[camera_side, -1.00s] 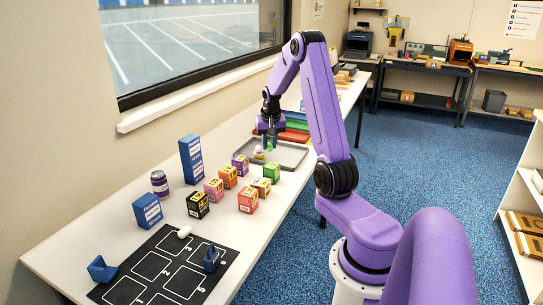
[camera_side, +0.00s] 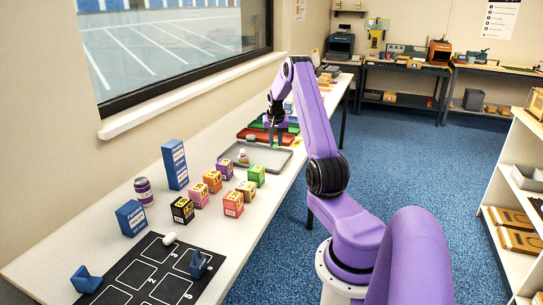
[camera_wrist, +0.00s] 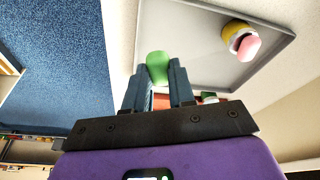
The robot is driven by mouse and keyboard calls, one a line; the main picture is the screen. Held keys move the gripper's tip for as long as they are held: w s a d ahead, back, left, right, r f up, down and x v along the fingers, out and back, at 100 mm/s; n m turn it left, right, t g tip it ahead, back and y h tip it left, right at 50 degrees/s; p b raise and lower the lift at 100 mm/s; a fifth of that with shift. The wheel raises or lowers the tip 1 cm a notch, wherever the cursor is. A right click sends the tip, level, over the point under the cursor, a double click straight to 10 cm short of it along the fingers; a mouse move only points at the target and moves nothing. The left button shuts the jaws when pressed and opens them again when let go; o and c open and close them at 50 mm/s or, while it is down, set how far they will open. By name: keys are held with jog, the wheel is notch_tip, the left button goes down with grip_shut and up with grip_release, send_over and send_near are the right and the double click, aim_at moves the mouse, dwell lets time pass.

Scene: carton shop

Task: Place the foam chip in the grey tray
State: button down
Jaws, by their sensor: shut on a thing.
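My gripper (camera_side: 277,142) is over the far right part of the grey tray (camera_side: 239,167) in the side view. In the wrist view my gripper (camera_wrist: 156,72) is shut on a green foam chip (camera_wrist: 157,62), which sticks out past the fingertips. The grey tray (camera_wrist: 185,70) lies beyond the chip there, and its near side edge passes close to it. A pink chip (camera_wrist: 249,47) and a yellow piece (camera_wrist: 234,31) lie together in the tray; the pink one shows faintly in the side view (camera_side: 243,157). The chip's height above the tray is hard to tell.
Red (camera_side: 249,135) and green (camera_side: 293,126) trays lie just beyond the grey one. Several small cartons, a tall blue box (camera_side: 175,164) and a jar (camera_side: 144,191) stand nearer.

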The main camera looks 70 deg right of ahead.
send_over(272, 161)
jog(key=a, duration=0.1)
jog(key=f, duration=0.6)
jog(key=shift+s+a, duration=0.1)
jog(key=shift+s, duration=0.2)
jog(key=shift+w+f, duration=0.1)
jog(key=shift+f, duration=1.55)
jog(key=shift+f, duration=0.15)
jog(key=c, duration=0.9)
grip_release()
jog(key=shift+c, duration=0.2)
